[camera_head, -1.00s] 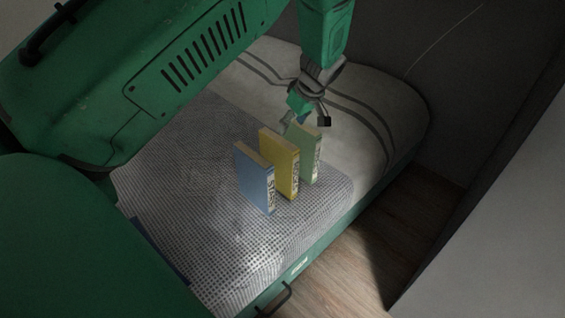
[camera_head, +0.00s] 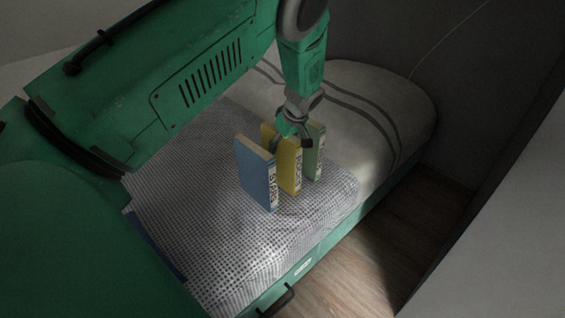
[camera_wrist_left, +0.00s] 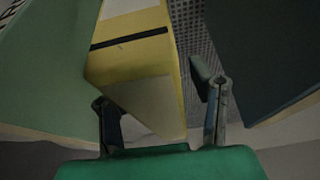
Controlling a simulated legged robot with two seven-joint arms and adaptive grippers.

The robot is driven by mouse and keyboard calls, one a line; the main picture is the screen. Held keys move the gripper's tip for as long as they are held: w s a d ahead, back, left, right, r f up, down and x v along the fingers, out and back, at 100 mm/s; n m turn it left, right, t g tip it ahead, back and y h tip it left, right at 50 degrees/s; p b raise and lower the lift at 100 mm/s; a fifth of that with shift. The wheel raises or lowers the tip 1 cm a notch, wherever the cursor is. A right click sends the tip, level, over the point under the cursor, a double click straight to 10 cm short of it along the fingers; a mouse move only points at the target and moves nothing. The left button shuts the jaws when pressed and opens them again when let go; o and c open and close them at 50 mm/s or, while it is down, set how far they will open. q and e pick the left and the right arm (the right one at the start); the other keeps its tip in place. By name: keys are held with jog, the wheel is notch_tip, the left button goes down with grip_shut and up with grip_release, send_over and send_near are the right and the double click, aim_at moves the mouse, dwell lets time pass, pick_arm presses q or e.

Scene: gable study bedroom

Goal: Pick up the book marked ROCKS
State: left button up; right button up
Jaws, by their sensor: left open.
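Three books stand upright in a row on the bed: blue (camera_head: 256,178), yellow (camera_head: 287,170) and green (camera_head: 317,152). The blue spine seems to read STARS; the yellow one's small lettering may be ROCKS; the green label is too small to read. My left gripper (camera_head: 291,142) points down at the top of the yellow book, with its jaws apart. In the left wrist view the yellow book (camera_wrist_left: 130,58) lies between the two fingers (camera_wrist_left: 152,90), the green book (camera_wrist_left: 40,75) is at left and the dark blue book (camera_wrist_left: 265,55) at right. My right gripper is not seen.
The bed has a dotted cover (camera_head: 225,232) with free room in front and left of the books. Its green side carries a dark handle (camera_head: 277,301). Wooden floor (camera_head: 350,270) and a grey wall (camera_head: 510,240) lie to the right.

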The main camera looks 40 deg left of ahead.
pick_arm(q)
jog(key=shift+a, duration=0.3)
jog(key=shift+d+f, duration=0.15)
jog(key=shift+f, duration=0.05)
dwell(0.4)
grip_shut()
